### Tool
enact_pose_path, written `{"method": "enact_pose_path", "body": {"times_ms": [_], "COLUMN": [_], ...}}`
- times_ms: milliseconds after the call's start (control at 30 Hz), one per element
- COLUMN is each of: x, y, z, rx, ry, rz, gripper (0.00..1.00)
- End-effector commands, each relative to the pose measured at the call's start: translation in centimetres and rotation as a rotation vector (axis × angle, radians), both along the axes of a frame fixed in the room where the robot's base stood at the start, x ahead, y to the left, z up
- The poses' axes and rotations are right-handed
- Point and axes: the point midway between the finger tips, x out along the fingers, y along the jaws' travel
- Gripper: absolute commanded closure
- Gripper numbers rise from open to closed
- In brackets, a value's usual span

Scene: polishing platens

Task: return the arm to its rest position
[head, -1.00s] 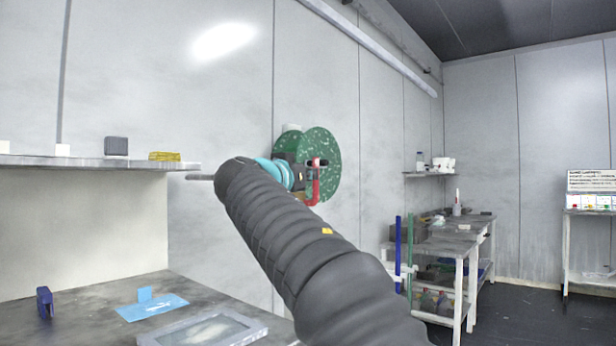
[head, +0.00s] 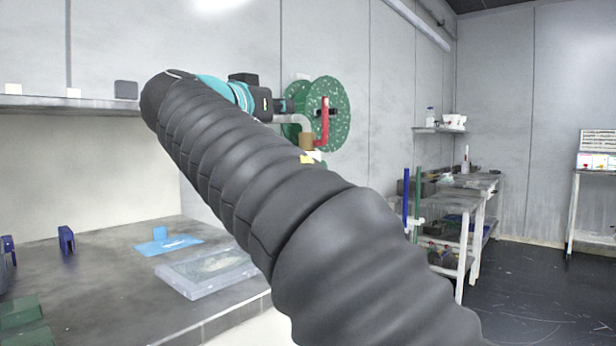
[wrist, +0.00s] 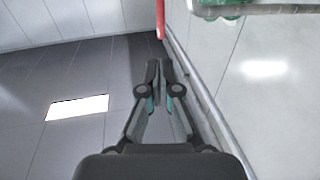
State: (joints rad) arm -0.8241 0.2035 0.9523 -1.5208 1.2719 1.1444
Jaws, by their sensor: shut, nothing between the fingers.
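My gripper (wrist: 159,65) shows in the wrist view with its two fingers together and nothing between them. In that view it stands out against a grey tiled surface and a pale wall. In the head view my black sleeved arm runs from the bottom right up to the upper left, then turns at a teal joint toward the wall. The gripper's fingertips cannot be made out clearly in the head view. My arm hides part of the shelf and of the bench.
Green discs (head: 327,113) and a red pipe (head: 323,123) are at the wall behind my wrist. A shelf (head: 60,103) is at left, above a bench (head: 100,270) with a framed plate (head: 207,272), a blue sheet (head: 167,243) and blue clips (head: 66,239). Open floor (head: 530,290) lies at right.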

Motion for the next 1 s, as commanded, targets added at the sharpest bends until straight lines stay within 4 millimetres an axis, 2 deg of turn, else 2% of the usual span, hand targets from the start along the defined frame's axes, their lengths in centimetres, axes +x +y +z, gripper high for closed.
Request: {"method": "enact_pose_path", "body": {"times_ms": [133,233,367,467,567,700,833,1000], "x": [0.3,0.6,0.0,-1.5,-3.8,-8.3,-13.2,-20.0], "y": [-1.5,-4.4,-9.6,-13.5,-16.9,-20.8,-23.2,-24.7], "z": [-1.0,-3.2,-8.4,-13.0,-17.7,-24.7,-31.1,-39.2], "rx": [-0.016,-0.044,-0.083,-0.095,-0.092,-0.057,0.003,0.112], "ry": [0.05,0.154,0.356,0.509,0.651,0.826,0.954,1.071], "rz": [-0.002,0.0,0.017,0.042,0.075,0.133,0.197,0.286], "gripper": [1.0,1.0,1.0,1.0,1.0,1.0,1.0,1.0]}}
